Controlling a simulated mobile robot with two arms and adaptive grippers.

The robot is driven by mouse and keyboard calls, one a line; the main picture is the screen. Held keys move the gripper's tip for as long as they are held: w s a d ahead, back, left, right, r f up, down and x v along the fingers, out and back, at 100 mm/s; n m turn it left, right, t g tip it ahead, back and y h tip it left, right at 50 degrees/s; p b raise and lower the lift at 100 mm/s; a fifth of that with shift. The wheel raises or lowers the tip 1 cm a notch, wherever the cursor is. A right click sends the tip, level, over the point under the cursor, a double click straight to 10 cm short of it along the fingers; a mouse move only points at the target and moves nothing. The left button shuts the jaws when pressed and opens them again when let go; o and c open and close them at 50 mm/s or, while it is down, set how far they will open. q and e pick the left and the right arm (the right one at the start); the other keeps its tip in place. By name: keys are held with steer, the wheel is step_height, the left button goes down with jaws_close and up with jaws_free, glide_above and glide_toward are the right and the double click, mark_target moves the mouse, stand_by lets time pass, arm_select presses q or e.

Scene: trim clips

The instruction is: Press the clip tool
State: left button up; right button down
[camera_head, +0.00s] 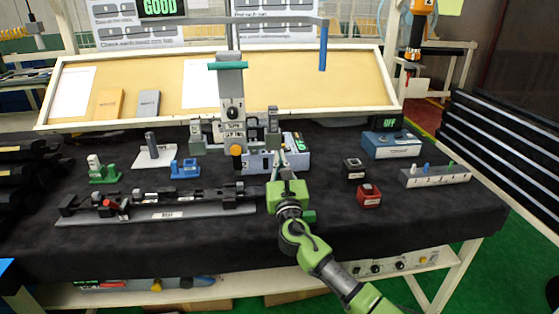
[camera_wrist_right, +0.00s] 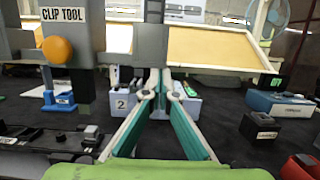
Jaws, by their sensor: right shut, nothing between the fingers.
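The clip tool (camera_head: 233,112) is a grey upright press with a teal bar across its top, a label and an orange knob. It stands at the back middle of the black-covered table. In the right wrist view its labelled body (camera_wrist_right: 80,22) and orange knob (camera_wrist_right: 58,50) are at the upper left. My right gripper (camera_head: 281,158) is shut and empty, just right of the tool's lower part; whether it touches the tool I cannot tell. In the right wrist view its fingertips (camera_wrist_right: 158,83) meet in front of a pale box labelled 2 (camera_wrist_right: 126,103). My left gripper is out of view.
A long dark fixture (camera_head: 170,211) lies at the front left. Small green (camera_head: 104,174) and blue (camera_head: 185,169) holders stand behind it. On the right are a blue box (camera_head: 391,146), a red block (camera_head: 368,196) and a grey strip (camera_head: 435,176). A slanted board (camera_head: 350,88) stands behind.

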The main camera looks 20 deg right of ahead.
step_height(320, 180, up, 17)
steer(key=p, duration=1.3)
steer(key=shift+f+p, duration=0.2)
steer(key=shift+p, duration=0.1)
steer(key=shift+d, duration=0.1)
